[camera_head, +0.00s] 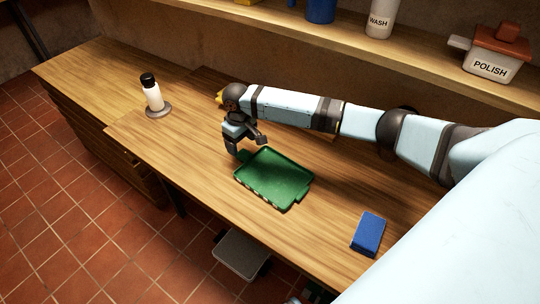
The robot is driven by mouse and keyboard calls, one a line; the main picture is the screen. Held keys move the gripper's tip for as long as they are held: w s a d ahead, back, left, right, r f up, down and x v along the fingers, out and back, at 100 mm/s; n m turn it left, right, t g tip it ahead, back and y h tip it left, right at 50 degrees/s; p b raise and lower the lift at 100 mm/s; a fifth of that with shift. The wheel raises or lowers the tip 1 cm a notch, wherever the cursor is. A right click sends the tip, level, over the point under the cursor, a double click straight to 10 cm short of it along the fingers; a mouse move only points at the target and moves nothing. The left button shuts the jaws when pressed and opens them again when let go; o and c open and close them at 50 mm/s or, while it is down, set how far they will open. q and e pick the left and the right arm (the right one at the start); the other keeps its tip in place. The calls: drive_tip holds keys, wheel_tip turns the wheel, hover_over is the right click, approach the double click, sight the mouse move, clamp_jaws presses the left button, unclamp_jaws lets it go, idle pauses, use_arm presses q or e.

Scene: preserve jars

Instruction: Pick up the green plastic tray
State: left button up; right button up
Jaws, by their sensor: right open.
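The green plastic tray (274,178) lies flat on the wooden counter, turned at an angle, with a handle tab at its lower right end. It looks empty. My right gripper (249,149) is open at the tray's upper left end, with its fingers close around or just above the tab there. Whether the fingers touch the tray cannot be told. My right arm reaches in from the right and hides part of the counter behind the tray. My left gripper is not in view.
A blue block (369,231) lies on the counter to the right. A white bottle with a black cap (153,93) stands on a round base at the left. A shelf above holds a WASH bottle (381,20) and a POLISH container (491,66). Counter left of the tray is clear.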

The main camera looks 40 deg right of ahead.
sight(242, 153)
drive_tip(key=f, duration=0.5)
drive_tip(key=shift+w+a+f, duration=0.1)
drive_tip(key=shift+w, duration=0.1)
drive_tip(key=shift+c, duration=0.4)
drive_tip(key=c, duration=1.1)
